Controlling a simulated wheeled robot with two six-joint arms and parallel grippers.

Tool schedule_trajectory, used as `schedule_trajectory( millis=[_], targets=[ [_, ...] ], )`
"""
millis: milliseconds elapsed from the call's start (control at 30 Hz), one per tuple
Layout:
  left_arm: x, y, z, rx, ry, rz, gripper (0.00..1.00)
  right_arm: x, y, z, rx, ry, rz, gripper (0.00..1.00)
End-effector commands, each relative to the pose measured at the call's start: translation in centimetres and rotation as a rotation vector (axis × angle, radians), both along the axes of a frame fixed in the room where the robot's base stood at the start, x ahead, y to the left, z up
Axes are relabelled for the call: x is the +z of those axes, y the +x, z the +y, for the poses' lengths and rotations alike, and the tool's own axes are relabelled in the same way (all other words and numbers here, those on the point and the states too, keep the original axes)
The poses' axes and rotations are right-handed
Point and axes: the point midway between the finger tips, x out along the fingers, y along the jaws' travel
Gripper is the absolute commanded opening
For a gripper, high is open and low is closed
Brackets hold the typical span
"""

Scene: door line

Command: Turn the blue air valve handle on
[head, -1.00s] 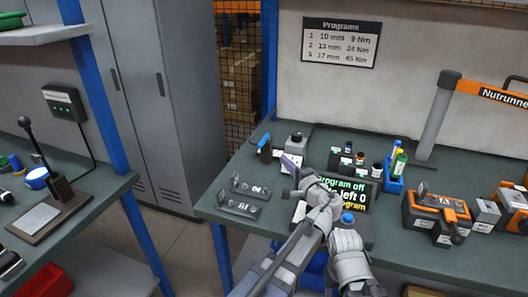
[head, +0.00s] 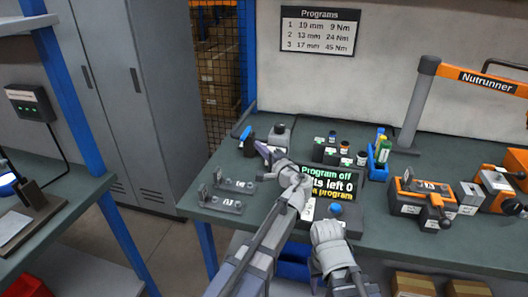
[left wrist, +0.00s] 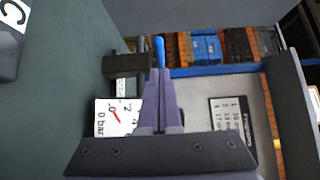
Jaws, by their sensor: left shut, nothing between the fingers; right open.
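The blue air valve handle (head: 245,133) sticks up at a slant from a dark valve body (head: 249,147) at the back left of the bench. In the left wrist view the handle (left wrist: 160,50) shows just beyond my fingertips, with the dark valve body (left wrist: 125,64) beside it. A white gauge (left wrist: 118,117) marked bar has a red needle near 0. My left gripper (head: 261,149) is shut and empty, its tips close to the handle; I cannot tell whether they touch. My right gripper (head: 326,233) is low over the bench front, its fingers hard to make out.
A program display (head: 330,183) and a blue button (head: 336,209) stand near my arms. Grey fixtures (head: 219,205) lie left of my left arm. Bottles and a blue holder (head: 377,160) stand behind; an orange fixture (head: 422,196) is to the right.

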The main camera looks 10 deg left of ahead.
Motion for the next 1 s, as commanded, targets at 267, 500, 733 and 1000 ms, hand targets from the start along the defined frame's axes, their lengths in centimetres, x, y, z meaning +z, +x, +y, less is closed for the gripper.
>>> schedule_trajectory(
  millis=[267,500,733,1000],
  targets=[
    [0.0,3.1,2.8,0.001,0.0,0.0,0.0,0.0,0.0,0.0,0.0,0.0,0.0,0.5],
    [0.0,3.8,3.5,0.0,0.0,0.0,0.0,0.0,0.0,0.0,0.0,0.0,0.0,0.5],
    [0.0,3.8,3.6,0.0,0.0,0.0,0.0,0.0,0.0,0.0,0.0,0.0,0.0,0.5],
    [0.0,3.5,3.8,-0.027,0.0,0.0,0.0,0.0,0.0,0.0,0.0,0.0,0.0,0.5]
  ],
)
